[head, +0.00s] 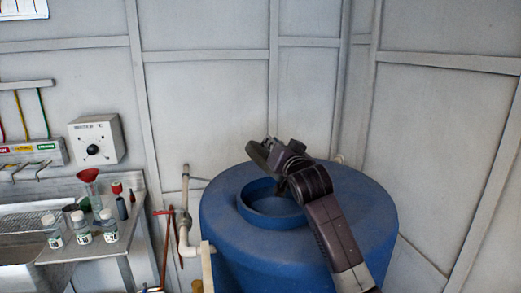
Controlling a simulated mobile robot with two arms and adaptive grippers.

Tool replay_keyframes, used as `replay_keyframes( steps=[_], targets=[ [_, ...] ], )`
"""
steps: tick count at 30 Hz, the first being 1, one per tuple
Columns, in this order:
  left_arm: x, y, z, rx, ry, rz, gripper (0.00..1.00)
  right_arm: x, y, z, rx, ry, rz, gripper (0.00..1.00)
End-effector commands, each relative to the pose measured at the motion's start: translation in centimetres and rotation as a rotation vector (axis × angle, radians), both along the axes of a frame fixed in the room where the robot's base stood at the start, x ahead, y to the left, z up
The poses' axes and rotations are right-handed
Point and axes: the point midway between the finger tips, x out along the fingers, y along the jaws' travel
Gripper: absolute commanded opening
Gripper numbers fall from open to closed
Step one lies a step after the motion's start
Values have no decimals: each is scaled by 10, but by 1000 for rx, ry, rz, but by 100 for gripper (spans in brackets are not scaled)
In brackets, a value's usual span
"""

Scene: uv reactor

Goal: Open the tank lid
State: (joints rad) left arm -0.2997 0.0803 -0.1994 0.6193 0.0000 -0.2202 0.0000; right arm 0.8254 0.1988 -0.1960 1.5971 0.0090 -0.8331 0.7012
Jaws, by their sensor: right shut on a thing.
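The blue tank (226,222) stands right of centre, with a raised round rim (247,212) on its top. The area inside the rim looks blue, partly hidden by my right arm. My left gripper is not in view.
A metal sink bench (120,243) at the left holds several white-capped bottles (83,233) and a red funnel (88,177). A pipe (184,215) stands close to the tank's left side. A grey control box (95,139) hangs on the wall. Panelled walls close in behind the tank.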

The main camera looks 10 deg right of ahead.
Motion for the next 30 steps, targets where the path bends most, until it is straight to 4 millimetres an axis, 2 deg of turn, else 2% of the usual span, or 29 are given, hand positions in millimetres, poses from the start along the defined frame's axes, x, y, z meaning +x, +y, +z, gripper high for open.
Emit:
replay_keyframes(
  steps=[1, 3, 13, 21, 30],
  targets=[
    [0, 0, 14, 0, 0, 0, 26, 0, -9, 16, 49, -4, -2, 0],
    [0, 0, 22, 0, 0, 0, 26, 0, -22, 26, 115, -5, -2, 0],
    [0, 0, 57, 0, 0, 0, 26, -1, -85, 58, 428, -5, -2, 0],
    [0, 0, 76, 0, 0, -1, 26, -1, -143, 68, 684, -8, -4, 0],
    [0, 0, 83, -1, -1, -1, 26, -1, -201, 63, 934, -9, -3, 0]
  ],
)
